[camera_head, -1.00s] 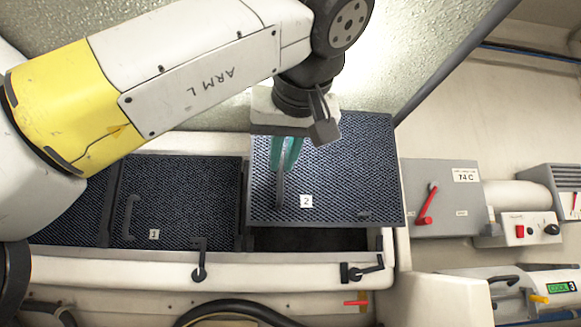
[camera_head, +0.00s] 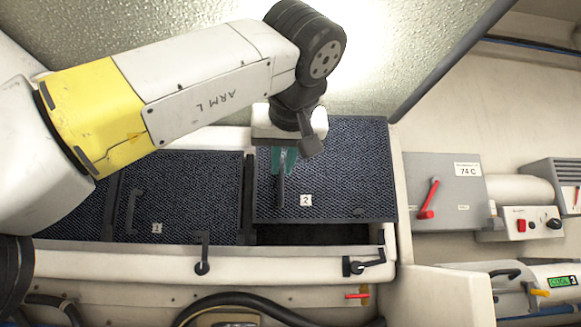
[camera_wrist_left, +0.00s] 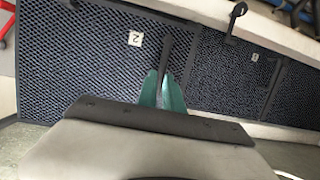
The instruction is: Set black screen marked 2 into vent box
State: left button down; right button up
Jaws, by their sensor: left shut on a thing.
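The black screen marked 2 (camera_head: 335,170) is a dark mesh panel with a white number tag and a handle. My left gripper (camera_head: 283,165) is shut on its handle; the teal fingers also show around the handle in the left wrist view (camera_wrist_left: 163,92). The screen lies over the right bay of the white vent box (camera_head: 130,262). A dark strip of opening (camera_head: 312,235) shows along its near edge, so it covers the bay only partly. Whether its far edge is seated is hidden. My right gripper is not in view.
The screen marked 1 (camera_head: 180,190) sits in the bay to the left. A black latch (camera_head: 202,262) and another black latch (camera_head: 365,265) stand on the front rim. A grey box with a red lever (camera_head: 440,190) is at the right. A black hose (camera_head: 240,305) runs below.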

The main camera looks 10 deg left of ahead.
pick_arm(q)
jog(key=shift+w+a, duration=0.35)
jog(key=shift+w, duration=1.2)
jog(key=shift+w+a, duration=0.3)
jog(key=shift+w, duration=1.25)
jog(key=shift+w+a, duration=0.35)
jog(key=shift+w, duration=1.2)
jog(key=shift+f, duration=2.6)
jog(key=c, duration=1.4)
grip_release()
jog(key=shift+f, duration=0.1)
jog(key=shift+d, duration=0.1)
jog(key=v, duration=0.7)
jog(key=shift+s+d, duration=0.2)
jog(key=shift+s, duration=0.15)
